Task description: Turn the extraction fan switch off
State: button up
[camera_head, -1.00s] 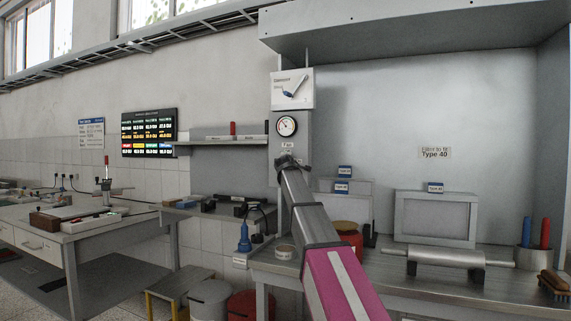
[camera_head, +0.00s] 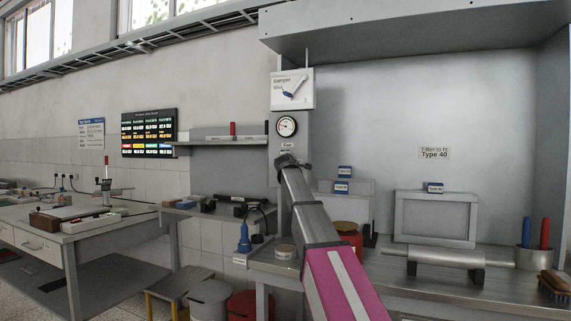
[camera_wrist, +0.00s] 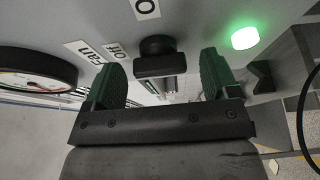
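The fan switch is a black knob (camera_wrist: 155,58) on a grey panel (camera_wrist: 205,22), seen in the wrist view. Labels reading "Fan" and "Off" (camera_wrist: 116,50) lie left of it, and an "O" label (camera_wrist: 146,8) is above it. A green lamp (camera_wrist: 245,38) glows to its right. My gripper (camera_wrist: 162,66) is open, with one green finger pad on each side of the knob and a gap to both. I cannot tell how deep the knob sits between the pads. In the head view my gripper (camera_head: 284,160) is at the panel just below the Fan label (camera_head: 287,146) and hides the switch.
A round gauge (camera_head: 287,126) sits above the Fan label; it also shows in the wrist view (camera_wrist: 38,72). Right of the arm, the bench bears a filter frame (camera_head: 436,218) and a metal roller (camera_head: 446,258).

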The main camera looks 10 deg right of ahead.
jog(key=s+a, duration=0.1)
jog(key=s, duration=0.9)
jog(key=shift+s+a, duration=0.25)
jog(key=shift+s, duration=0.1)
